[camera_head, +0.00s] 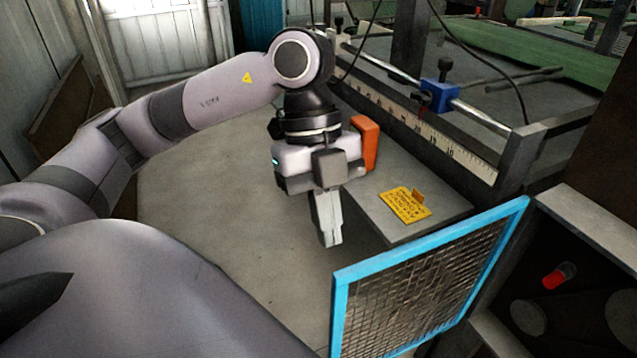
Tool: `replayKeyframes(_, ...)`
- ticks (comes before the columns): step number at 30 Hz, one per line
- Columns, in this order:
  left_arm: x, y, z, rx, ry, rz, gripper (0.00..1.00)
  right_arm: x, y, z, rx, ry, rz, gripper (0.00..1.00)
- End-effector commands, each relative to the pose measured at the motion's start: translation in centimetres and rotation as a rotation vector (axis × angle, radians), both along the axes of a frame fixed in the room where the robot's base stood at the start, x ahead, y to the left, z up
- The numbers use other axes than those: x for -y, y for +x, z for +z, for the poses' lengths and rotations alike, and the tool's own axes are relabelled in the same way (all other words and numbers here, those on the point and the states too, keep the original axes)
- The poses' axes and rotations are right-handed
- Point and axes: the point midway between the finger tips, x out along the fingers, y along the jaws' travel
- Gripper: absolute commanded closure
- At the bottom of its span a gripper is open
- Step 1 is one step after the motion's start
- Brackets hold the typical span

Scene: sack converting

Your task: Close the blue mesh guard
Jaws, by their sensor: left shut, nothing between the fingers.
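The blue mesh guard (412,292) is at the lower right, a blue frame around wire mesh. It stands swung out from the dark machine housing (577,240) on its right, so the inside of the housing shows. My left gripper (330,238) points down with its fingers shut and empty. In the picture it is just left of the guard's upper left corner, apart from it. The lower part of the guard is cut off by the picture's edge. My right gripper is not in view.
A yellow tag (404,205) lies on a grey ledge (440,213) behind the guard. A machine bed with a ruler scale (430,130) and a blue clamp (439,96) stands behind. A red knob (555,279) shows inside the housing. Bare floor (220,200) lies to the left.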

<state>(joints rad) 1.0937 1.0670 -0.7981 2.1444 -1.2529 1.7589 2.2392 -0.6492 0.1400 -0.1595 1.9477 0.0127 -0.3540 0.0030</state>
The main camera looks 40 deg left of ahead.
Motion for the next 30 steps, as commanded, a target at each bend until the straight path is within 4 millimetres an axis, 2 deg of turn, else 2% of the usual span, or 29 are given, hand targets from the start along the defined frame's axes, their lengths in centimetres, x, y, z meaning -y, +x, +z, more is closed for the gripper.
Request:
replayKeyframes(3,1.4,-0.6,0.3,0.001,-0.001,-0.004,1.0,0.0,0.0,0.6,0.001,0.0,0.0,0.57)
replayKeyframes(7,2.2,-1.0,0.3,0.002,-0.001,-0.002,1.0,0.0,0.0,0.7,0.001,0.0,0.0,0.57)
replayKeyframes(30,2.6,-0.7,0.2,0.001,0.0,0.041,1.0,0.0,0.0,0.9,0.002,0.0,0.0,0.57)
